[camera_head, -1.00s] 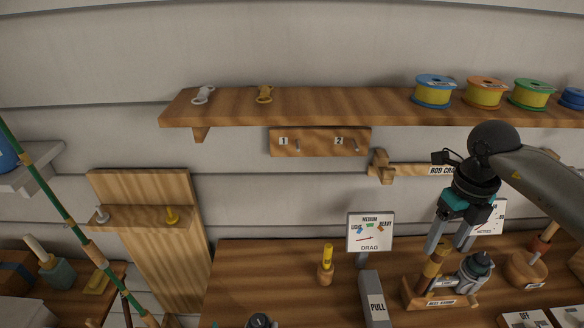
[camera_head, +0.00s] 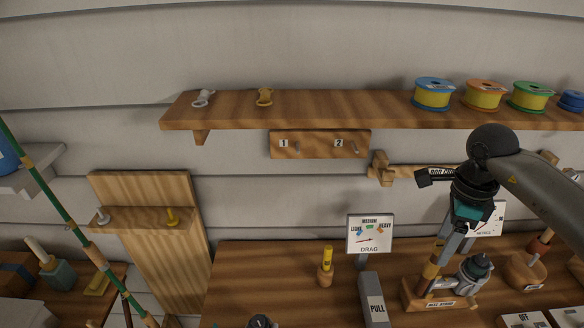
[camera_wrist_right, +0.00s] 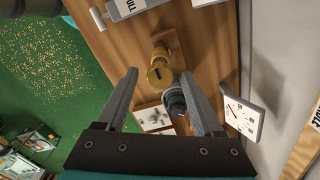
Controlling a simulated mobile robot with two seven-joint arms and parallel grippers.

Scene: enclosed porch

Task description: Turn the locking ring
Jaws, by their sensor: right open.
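The reel stand (camera_head: 430,300) is on the bench at the right in the head view. It bears a short upright post (camera_head: 431,270) in brown and gold and a grey reel (camera_head: 475,272). In the right wrist view the post's gold round end (camera_wrist_right: 160,74) faces me, with a dark slot in it. I cannot tell for sure which part is the locking ring. My right gripper (camera_head: 445,258) is above the stand, pointing down. In the wrist view its open fingers (camera_wrist_right: 159,73) lie either side of the gold end, with gaps. My left gripper is not in view.
The PULL lever block (camera_head: 374,300) and the DRAG gauge (camera_head: 369,233) stand left of the reel stand. A wooden knob (camera_head: 540,262) is to its right. A shelf with line spools (camera_head: 434,92) runs above. Bare bench (camera_head: 270,280) lies left.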

